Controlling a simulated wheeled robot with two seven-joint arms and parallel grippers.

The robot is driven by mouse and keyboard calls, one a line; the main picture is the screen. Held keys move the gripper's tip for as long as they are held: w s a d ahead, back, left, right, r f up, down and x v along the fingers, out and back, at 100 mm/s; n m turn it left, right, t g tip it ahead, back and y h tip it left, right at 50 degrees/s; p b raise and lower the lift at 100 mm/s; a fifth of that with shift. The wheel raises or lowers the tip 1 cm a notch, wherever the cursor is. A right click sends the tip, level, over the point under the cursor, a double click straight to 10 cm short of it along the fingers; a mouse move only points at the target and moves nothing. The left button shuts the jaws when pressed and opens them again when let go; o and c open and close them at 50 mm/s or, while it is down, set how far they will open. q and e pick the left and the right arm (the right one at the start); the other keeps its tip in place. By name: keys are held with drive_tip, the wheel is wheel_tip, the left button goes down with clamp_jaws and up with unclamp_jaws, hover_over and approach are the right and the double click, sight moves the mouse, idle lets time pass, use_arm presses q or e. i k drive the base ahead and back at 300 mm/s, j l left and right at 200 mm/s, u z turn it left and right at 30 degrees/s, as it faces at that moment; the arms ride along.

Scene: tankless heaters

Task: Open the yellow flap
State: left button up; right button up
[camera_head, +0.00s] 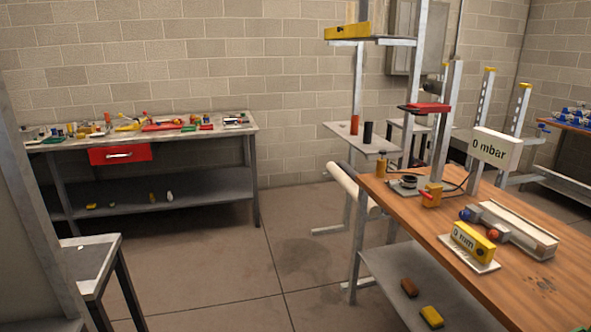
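No part is clearly recognisable as the yellow flap. A yellow bar (347,31) sits at the front left end of the high shelf on the metal stand. A yellow box marked "0 mm" (473,241) stands on a pale plate on the wooden workbench. A small yellow-orange block (431,195) is near the bench's far left part. I cannot tell whether any of these is a flap, or open or shut. Neither of my grippers is in view.
The wooden workbench (508,262) fills the right side, with a "0 mbar" display (496,148) above it. A cluttered table (170,138) with a red drawer (120,153) stands along the back wall. A grey table (88,262) is at left. Floor between them is clear.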

sight(361, 30)
drive_tip(key=i, duration=2.25)
drive_tip(key=i+u, duration=0.1)
drive_tip(key=i, duration=0.45)
drive_tip(key=i+l+u, duration=0.1)
drive_tip(key=i, duration=0.45)
drive_tip(key=i+l, duration=0.15)
drive_tip(key=i, duration=0.4)
drive_tip(key=j+u, duration=0.05)
